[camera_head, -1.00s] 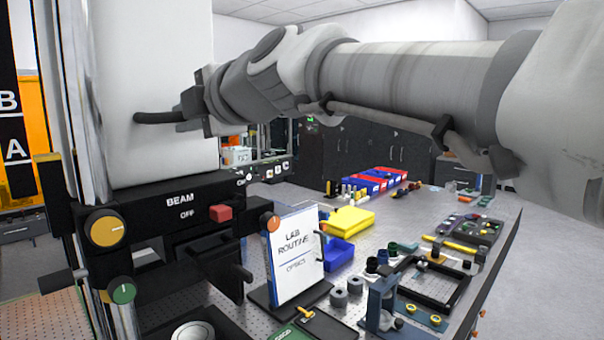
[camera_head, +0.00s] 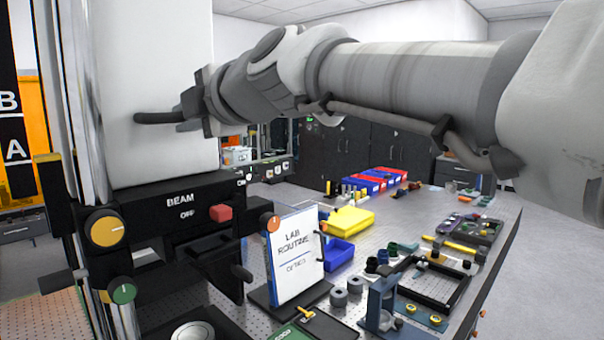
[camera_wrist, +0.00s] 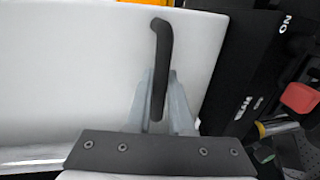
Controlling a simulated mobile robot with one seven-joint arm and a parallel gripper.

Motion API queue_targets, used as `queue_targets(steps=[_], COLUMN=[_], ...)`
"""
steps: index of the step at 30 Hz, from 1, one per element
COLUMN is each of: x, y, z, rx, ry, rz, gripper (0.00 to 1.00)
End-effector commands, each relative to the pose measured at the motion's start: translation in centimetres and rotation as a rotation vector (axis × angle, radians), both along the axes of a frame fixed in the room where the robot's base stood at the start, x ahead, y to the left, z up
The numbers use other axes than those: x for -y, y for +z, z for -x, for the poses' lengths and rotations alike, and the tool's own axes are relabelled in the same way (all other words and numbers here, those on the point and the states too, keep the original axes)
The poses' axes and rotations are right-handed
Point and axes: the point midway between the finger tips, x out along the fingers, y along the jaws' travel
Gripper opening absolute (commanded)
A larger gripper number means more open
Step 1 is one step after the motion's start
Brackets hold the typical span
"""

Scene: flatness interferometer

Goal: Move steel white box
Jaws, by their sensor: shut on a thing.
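A large white box (camera_head: 152,70) with rounded edges stands upright at the left in the head view. It fills much of the left side of the wrist view (camera_wrist: 75,85). A black bent handle (camera_head: 155,117) sticks out of its side. My gripper (camera_wrist: 158,105) is shut on this handle, whose curved upper end (camera_wrist: 160,28) shows beyond the fingers. In the head view my gripper (camera_head: 194,108) is side-on against the handle, with the fingertips partly hidden.
Below the box is a black panel (camera_head: 165,215) marked BEAM, with a red button (camera_head: 220,213). A "LAB ROUTINE" sign (camera_head: 296,257) stands in front. A yellow bin (camera_head: 350,220), a blue bin (camera_head: 338,251) and small optics parts crowd the bench to the right. A vertical metal column (camera_head: 75,100) adjoins the box.

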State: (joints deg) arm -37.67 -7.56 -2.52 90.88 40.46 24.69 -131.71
Motion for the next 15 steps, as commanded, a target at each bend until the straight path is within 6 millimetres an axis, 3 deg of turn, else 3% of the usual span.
queue_targets(steps=[15], x=[0.0], y=[3.0], z=[0.0], rx=[0.006], ry=[-0.002], rz=[-0.007], gripper=[0.00])
